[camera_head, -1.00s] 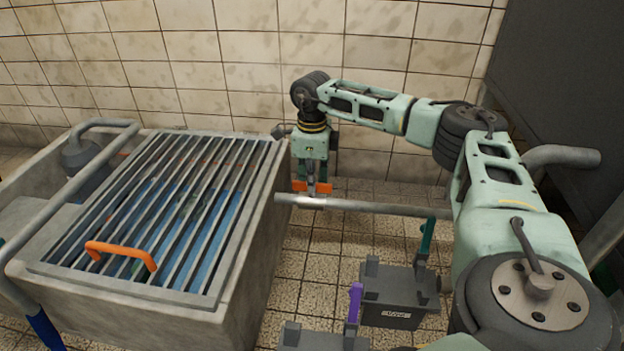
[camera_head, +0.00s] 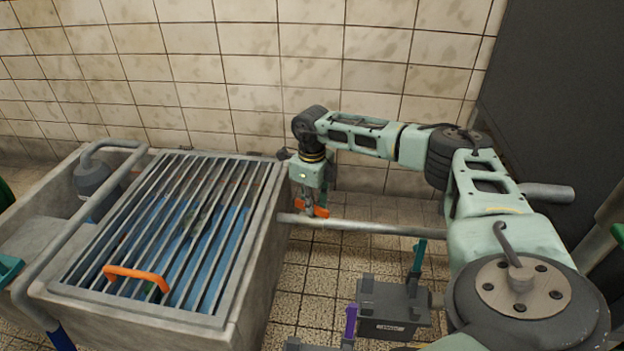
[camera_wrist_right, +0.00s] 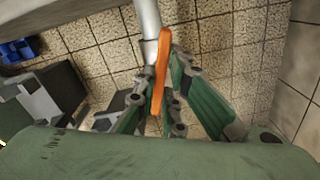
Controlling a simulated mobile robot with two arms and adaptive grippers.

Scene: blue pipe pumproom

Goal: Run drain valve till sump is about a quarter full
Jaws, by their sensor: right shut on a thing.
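The sump is a concrete basin (camera_head: 262,262) at left in the head view, covered by a barred grate with an orange handle (camera_head: 137,273). Blue water (camera_head: 228,226) shows between the bars; its exact depth is hard to read. A grey pipe (camera_head: 365,227) runs from the right towards the basin's right wall. An orange valve lever (camera_head: 320,211) is at this pipe's end, near the basin. My right gripper (camera_head: 307,206) is shut on the lever, which also shows between the fingers in the right wrist view (camera_wrist_right: 160,75). My left gripper is not in view.
A grey box-like fitting (camera_head: 393,308) with a teal lever (camera_head: 418,257) stands below the pipe. A purple lever (camera_head: 350,322) is beside it. A curved pipe (camera_head: 122,143) runs along the basin's left side. The tiled wall (camera_head: 240,60) closes the back.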

